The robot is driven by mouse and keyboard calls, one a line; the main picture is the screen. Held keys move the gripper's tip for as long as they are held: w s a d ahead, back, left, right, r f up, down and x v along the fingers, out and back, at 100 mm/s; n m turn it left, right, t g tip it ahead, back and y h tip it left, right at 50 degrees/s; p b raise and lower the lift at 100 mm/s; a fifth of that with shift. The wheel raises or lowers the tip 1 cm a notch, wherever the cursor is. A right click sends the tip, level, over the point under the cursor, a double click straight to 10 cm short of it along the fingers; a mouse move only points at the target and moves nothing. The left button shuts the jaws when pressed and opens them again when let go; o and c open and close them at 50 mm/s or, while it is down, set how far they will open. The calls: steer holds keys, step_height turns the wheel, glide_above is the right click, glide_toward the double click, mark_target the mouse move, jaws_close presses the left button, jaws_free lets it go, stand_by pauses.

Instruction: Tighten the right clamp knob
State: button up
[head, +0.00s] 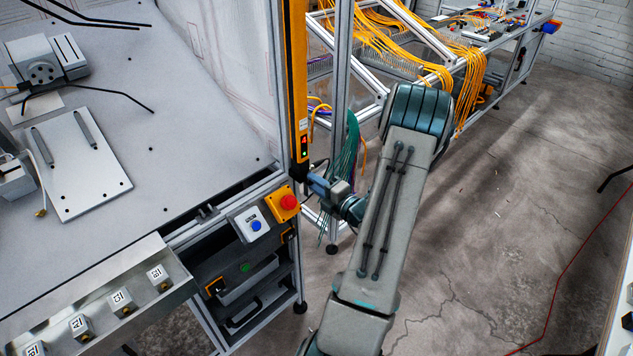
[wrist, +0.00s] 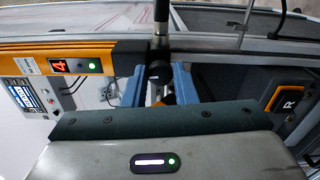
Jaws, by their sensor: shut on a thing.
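The yellow light curtain post (head: 295,80) stands upright at the table's corner. Its lower end carries a small red display and a green light. In the wrist view, the post (wrist: 20,55) lies sideways, and its display reads 4. My gripper (head: 318,185) is at the post's lower end, just right of it. In the wrist view, the blue fingers of my gripper (wrist: 158,82) stand on both sides of a black clamp knob (wrist: 157,71) and are shut on it. The fingers and wrist hide the knob in the head view.
A red emergency stop on a yellow box (head: 288,203) and a white box with a blue button (head: 250,224) sit close below my gripper. Hanging green cables (head: 346,155) are close behind the wrist. Open floor (head: 500,220) lies right.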

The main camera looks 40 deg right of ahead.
stand_by(0.3)
steer(key=o, duration=1)
steer(key=s, duration=0.4)
steer(key=s+b, duration=0.1)
steer(key=s, duration=0.4)
steer(key=s+d+b, duration=0.1)
steer(key=s, duration=0.4)
steer(key=shift+w, duration=0.1)
